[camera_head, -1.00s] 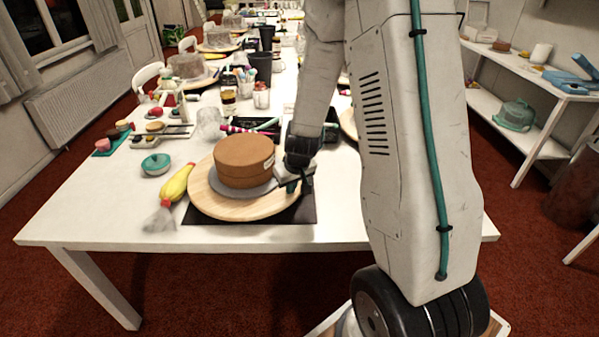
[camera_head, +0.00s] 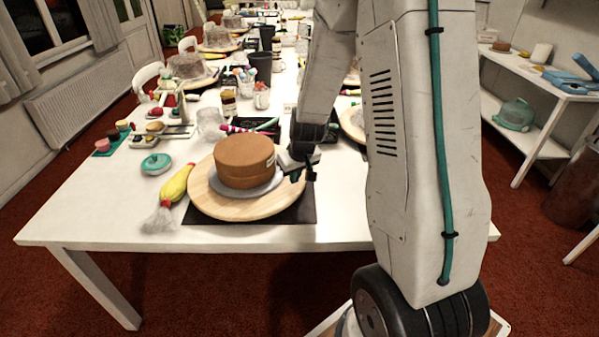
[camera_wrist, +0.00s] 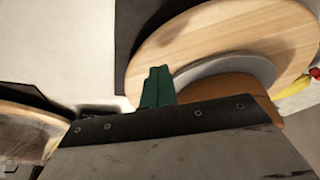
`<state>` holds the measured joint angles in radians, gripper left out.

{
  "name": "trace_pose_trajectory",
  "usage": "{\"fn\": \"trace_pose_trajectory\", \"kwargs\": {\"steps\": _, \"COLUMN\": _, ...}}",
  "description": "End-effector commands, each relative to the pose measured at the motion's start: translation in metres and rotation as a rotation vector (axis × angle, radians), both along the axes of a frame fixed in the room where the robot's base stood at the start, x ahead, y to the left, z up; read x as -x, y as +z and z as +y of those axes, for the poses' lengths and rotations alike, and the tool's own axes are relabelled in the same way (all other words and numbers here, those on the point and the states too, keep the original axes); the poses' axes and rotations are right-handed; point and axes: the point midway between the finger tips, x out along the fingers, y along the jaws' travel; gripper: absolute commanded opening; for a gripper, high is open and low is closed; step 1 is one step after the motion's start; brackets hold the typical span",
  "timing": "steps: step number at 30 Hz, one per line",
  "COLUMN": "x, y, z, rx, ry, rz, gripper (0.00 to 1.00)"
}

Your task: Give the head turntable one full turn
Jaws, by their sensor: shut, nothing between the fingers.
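The head turntable, a round pale wooden disc (camera_head: 235,208), stands on a dark mat (camera_head: 303,212) at the near end of the white table. A brown two-layer cake (camera_head: 243,160) sits on a grey board (camera_head: 272,186) in its middle, with a small pale label on its right side. My gripper (camera_head: 309,176) is shut and empty at the disc's right edge. In the wrist view its green fingertips (camera_wrist: 158,85) overlap the rim of the wooden disc (camera_wrist: 205,42); I cannot tell whether they touch it. The cake (camera_wrist: 230,88) is partly hidden there.
A yellow piping bag (camera_head: 177,184) lies close to the disc's left side. A teal-lidded bowl (camera_head: 156,163) is farther left. A pink-and-green stick (camera_head: 240,129) lies behind the cake. Another turntable (camera_head: 352,122) is behind my arm. The table's front left is clear.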

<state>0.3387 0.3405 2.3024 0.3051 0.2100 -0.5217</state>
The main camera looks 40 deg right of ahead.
Motion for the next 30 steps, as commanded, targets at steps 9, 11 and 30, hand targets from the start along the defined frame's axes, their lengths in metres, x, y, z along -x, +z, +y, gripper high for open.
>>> {"fn": "trace_pose_trajectory", "kwargs": {"steps": 9, "x": 0.011, "y": 0.000, "z": 0.040, "rx": 0.000, "ry": 0.008, "rz": 0.000, "gripper": 0.00}}
{"fn": "trace_pose_trajectory", "kwargs": {"steps": 11, "x": 0.016, "y": 0.000, "z": 0.054, "rx": 0.001, "ry": 0.009, "rz": 0.000, "gripper": 0.00}}
{"fn": "trace_pose_trajectory", "kwargs": {"steps": 30, "x": -0.002, "y": 0.000, "z": 0.152, "rx": 0.001, "ry": 0.010, "rz": 0.000, "gripper": 0.00}}
